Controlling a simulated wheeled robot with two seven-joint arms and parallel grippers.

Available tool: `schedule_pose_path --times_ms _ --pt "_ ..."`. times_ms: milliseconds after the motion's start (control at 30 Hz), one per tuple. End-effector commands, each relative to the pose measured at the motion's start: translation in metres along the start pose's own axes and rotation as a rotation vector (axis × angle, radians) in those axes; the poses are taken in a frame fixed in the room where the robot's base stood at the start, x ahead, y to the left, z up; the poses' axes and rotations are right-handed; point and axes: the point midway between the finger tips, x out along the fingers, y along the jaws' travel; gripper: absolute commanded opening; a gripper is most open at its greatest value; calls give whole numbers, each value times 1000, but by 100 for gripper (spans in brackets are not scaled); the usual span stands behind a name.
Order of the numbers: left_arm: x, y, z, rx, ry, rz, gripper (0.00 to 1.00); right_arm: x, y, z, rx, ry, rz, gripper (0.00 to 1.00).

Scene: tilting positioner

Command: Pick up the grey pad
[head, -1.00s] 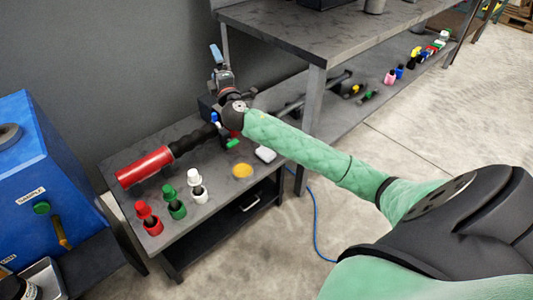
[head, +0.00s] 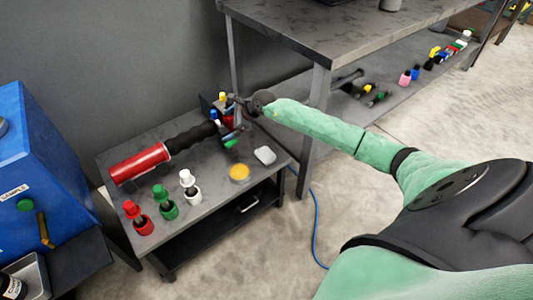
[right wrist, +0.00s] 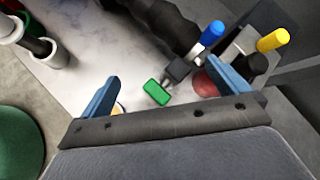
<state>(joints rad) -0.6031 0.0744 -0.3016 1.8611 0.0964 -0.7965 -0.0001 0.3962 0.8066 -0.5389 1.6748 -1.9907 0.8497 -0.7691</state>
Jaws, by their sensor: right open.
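The grey pad (head: 265,155) is a small, pale, rounded block lying flat on the small dark table, near its right edge. My right gripper (head: 238,128) is over the back right of that table, behind and left of the pad and apart from it. In the right wrist view its two blue fingers (right wrist: 158,78) are spread, with nothing held between them. I cannot make out the pad in that view. My left gripper is not in view.
A yellow disc (head: 239,173) lies left of the pad. A green-capped item (right wrist: 158,93) and blue- and yellow-handled tools (right wrist: 212,33) are close to my right fingers. A taller bench (head: 320,45) is behind right.

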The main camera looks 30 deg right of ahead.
Motion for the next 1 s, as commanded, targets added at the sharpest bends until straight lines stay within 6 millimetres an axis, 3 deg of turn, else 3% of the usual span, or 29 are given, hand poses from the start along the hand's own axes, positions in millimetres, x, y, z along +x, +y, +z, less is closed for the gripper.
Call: schedule_pose_path --times_ms 33,200,400,633,1000 --pt "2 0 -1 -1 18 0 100 1 3 -21 -53 86 31 100" --pt "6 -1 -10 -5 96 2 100 -12 16 -84 -230 371 165 100" --pt "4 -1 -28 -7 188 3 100 -41 34 -128 -382 606 357 100" --pt "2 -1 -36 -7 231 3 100 -57 48 -141 -482 661 502 100" --pt "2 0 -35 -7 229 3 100 -37 55 -158 -502 651 508 100"
